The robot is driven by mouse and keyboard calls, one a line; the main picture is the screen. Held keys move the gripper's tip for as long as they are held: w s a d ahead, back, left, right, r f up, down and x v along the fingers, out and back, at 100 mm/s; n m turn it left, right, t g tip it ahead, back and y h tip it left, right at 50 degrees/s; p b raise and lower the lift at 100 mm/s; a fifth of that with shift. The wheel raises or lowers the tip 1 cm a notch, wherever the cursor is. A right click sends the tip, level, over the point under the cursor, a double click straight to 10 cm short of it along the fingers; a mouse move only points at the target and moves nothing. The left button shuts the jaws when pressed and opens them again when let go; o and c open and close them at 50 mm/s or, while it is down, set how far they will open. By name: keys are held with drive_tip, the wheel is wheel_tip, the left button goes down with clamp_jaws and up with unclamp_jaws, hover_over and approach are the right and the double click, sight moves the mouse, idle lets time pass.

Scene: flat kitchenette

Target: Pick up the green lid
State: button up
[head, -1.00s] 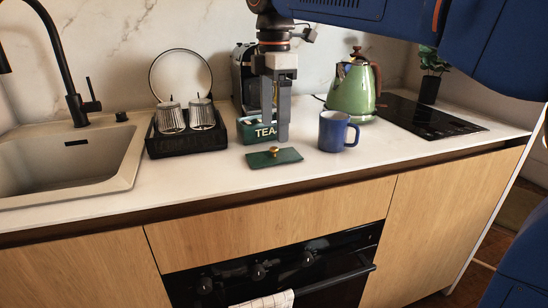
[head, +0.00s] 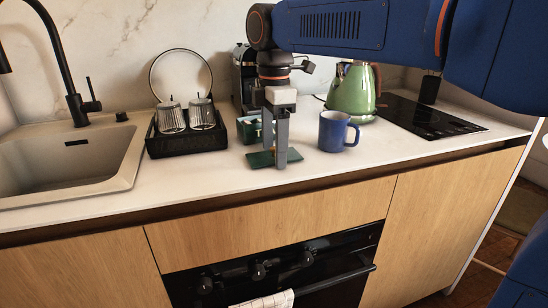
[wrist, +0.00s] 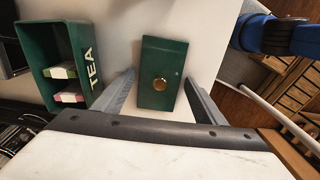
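The green lid (head: 261,158) lies flat on the white counter near its front edge. In the wrist view the green lid (wrist: 160,62) shows a brass knob (wrist: 160,84) on top. My gripper (head: 277,160) points down over the lid in the head view and hides part of it and the knob. In the wrist view my gripper (wrist: 160,98) is open, with one finger on each side of the lid and a gap to the knob. The green tea box (wrist: 62,68) stands open beside the lid, with packets inside; in the head view it is partly hidden behind my gripper.
A blue mug (head: 334,131) stands just right of the lid. A green kettle (head: 352,92) is behind it. A black rack (head: 187,143) with glasses stands to the left, next to the sink (head: 75,160). The counter in front of the lid is clear.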

drive_tip(key=c, duration=0.7)
